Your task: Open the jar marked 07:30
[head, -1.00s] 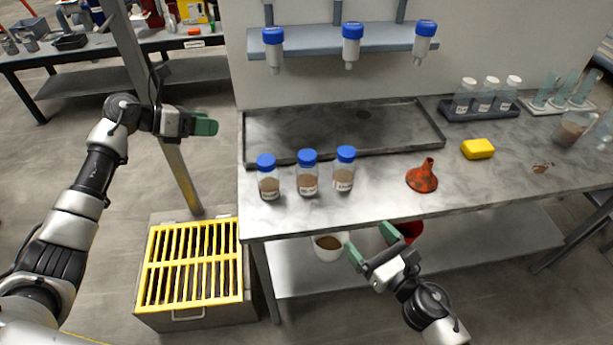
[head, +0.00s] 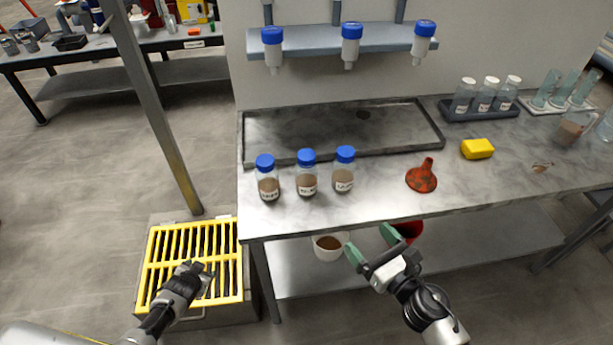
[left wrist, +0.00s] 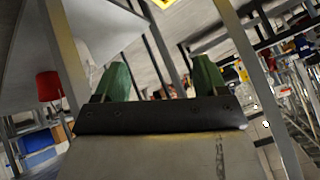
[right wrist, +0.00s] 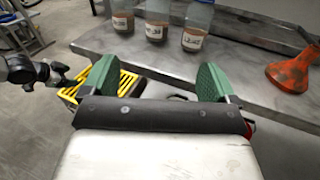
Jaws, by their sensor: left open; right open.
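Three blue-capped jars of brown material stand upright in a row on the grey bench: a left jar (head: 267,187), a middle jar (head: 306,182) and a right jar (head: 343,178). Their labels are too small to read surely in the head view. All three caps are on. They also show, cut off at the top, in the right wrist view (right wrist: 157,28). My right gripper (head: 371,246) is open and empty, in front of the bench edge and below its top. My left gripper (left wrist: 150,82) is open and empty; in the head view its arm is low over the yellow grate.
A shallow tray (head: 440,140) lies behind the jars. Blue-capped tubes (head: 352,45) hang from a shelf above. A yellow grate (head: 195,262) stands on the floor at left.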

